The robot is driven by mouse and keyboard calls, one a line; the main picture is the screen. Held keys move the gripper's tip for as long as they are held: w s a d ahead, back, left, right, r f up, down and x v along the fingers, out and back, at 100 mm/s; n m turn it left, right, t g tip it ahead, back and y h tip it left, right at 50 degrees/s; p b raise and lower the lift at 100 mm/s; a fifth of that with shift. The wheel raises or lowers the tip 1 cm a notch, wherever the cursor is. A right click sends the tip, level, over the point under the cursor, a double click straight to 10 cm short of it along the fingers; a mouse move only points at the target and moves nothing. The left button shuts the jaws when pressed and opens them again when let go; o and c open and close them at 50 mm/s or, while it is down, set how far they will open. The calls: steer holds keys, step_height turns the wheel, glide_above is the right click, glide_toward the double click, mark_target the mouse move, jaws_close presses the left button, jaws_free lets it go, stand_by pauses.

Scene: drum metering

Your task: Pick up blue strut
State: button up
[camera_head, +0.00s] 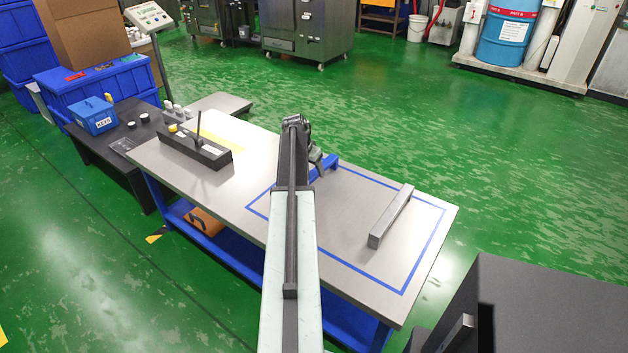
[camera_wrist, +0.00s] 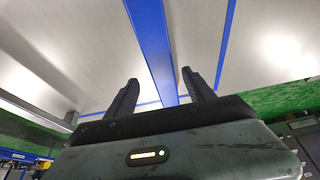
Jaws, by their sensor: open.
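The blue strut (camera_wrist: 152,45) is a long bar in the wrist view, running from the top edge down between my fingers. My gripper (camera_wrist: 160,80) is open, with one dark finger on each side of the strut and a visible gap on each side. In the head view the strut (camera_head: 328,163) shows as a short blue piece just right of the end of my arm. My arm hides the rest of it. My gripper (camera_head: 315,158) is partly hidden there too. How high the fingers are above the tabletop is hard to tell.
A grey bar (camera_head: 392,216) lies on the table (camera_head: 340,240) inside the blue taped outline, right of my arm. A dark tray (camera_head: 195,150) with an upright rod stands at the left. The tabletop between my arm and the grey bar is clear.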

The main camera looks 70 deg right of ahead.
mark_target(314, 173)
steer(key=b+x, duration=0.5)
steer(key=shift+w+d+f, duration=0.1)
steer(key=shift+w+f, duration=0.1)
steer(key=shift+r, duration=0.2)
jaws_close()
